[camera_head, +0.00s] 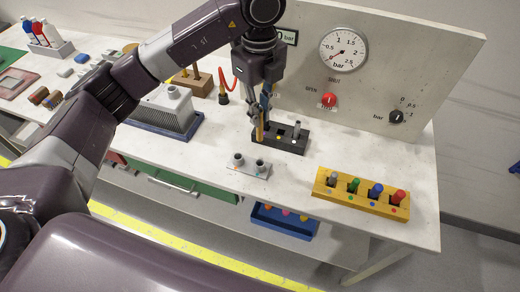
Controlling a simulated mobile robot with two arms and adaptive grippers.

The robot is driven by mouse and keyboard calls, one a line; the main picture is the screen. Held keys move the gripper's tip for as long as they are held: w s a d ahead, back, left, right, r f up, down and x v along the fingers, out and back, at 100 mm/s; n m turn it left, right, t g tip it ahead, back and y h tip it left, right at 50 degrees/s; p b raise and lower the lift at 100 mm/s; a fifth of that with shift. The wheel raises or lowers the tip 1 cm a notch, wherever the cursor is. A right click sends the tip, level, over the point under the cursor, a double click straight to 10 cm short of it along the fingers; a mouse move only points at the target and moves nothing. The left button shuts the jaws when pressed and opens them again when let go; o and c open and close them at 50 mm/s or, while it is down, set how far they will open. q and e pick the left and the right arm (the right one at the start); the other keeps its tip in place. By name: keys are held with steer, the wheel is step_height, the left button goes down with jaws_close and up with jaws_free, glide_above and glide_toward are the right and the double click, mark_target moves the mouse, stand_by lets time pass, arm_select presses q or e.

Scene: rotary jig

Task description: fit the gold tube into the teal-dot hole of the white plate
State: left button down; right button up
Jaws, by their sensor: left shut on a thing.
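My left gripper (259,112) points down over the bench and is shut on the gold tube (260,131). The gold tube is upright at the left end of a black block (301,147); I cannot tell whether its lower end is in the block or just in front of it. The white plate (248,169) lies nearer to me on the bench, with two dark round openings on top. Small coloured dots beside them are too small to tell which is teal. A grey tube (296,130) stands in the black block. My right gripper is not in view.
A yellow rack (350,198) with grey, green, blue and red pegs stands at the right. Behind is an upright panel (400,65) with a gauge and knobs. A grey finned box (170,110) stands left. A blue bin (284,222) is below the bench edge.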

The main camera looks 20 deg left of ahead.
arm_select(q)
step_height(320, 180, down, 14)
steer(key=p, duration=0.3)
steer(key=shift+p, duration=0.3)
steer(key=shift+f, duration=0.1)
steer(key=c, duration=2)
jaws_free()
steer(key=shift+o, duration=0.2)
